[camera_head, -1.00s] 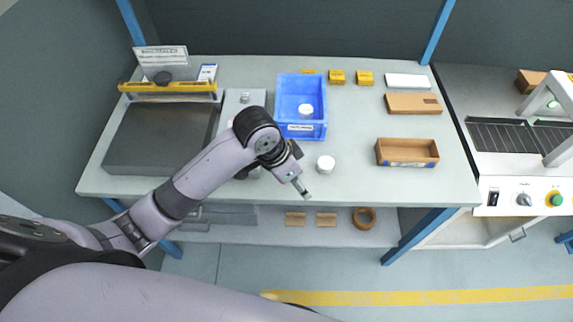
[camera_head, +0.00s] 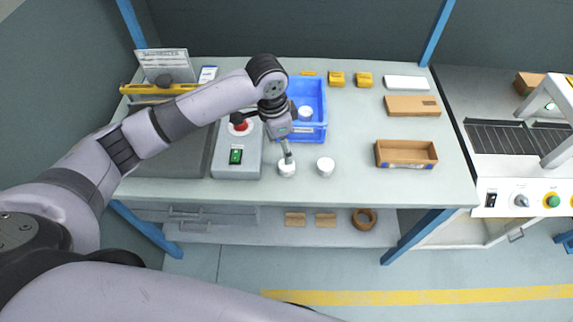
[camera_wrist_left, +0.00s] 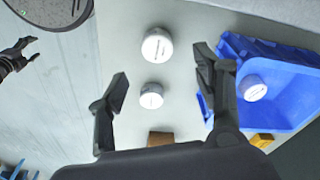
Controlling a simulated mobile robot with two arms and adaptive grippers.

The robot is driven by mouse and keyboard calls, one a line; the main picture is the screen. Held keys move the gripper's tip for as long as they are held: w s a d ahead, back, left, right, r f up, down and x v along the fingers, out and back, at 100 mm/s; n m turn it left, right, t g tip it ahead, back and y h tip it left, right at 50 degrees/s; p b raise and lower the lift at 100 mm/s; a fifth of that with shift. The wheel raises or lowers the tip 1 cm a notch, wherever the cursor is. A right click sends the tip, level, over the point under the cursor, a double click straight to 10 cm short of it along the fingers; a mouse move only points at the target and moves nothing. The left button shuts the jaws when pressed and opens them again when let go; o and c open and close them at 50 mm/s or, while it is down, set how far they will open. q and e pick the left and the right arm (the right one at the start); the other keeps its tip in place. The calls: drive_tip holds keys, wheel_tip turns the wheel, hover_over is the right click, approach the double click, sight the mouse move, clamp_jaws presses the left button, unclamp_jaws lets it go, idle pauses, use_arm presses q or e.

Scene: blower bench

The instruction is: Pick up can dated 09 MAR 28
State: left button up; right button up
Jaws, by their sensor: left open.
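Three white cans are in view, with date labels too small to read. One can (camera_head: 287,168) stands on the bench below my left gripper (camera_head: 288,157); it is the larger can (camera_wrist_left: 157,45) in the left wrist view. A second can (camera_head: 326,166) stands to its right and also shows in the wrist view (camera_wrist_left: 151,96). A third can (camera_head: 305,112) is in the blue bin (camera_head: 323,128), also seen in the wrist view (camera_wrist_left: 252,88). My left gripper is open and empty, pointing down. A small black gripper, apparently my right, shows at the wrist view's left edge (camera_wrist_left: 32,50).
A grey box with a red button (camera_head: 240,160) stands left of the cans. An open cardboard box (camera_head: 407,163) stands at the right. Yellow boxes (camera_head: 337,78) are at the back. The bench between the cans and the cardboard box is clear.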

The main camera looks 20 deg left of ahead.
sight(284, 164)
use_arm(q)
drive_tip(key=f, duration=0.3)
drive_tip(key=shift+w+d+f, duration=0.15)
drive_tip(key=shift+d+f, duration=0.05)
drive_tip(key=shift+f, duration=0.1)
drive_tip(key=f, duration=0.1)
drive_tip(key=f+p, duration=0.1)
drive_tip(key=f, duration=0.2)
drive_tip(key=shift+d+f+p, duration=0.25)
drive_tip(key=shift+f+p, duration=0.05)
drive_tip(key=shift+p, duration=0.1)
drive_tip(key=shift+f, duration=0.4)
drive_tip(key=c, duration=1.2)
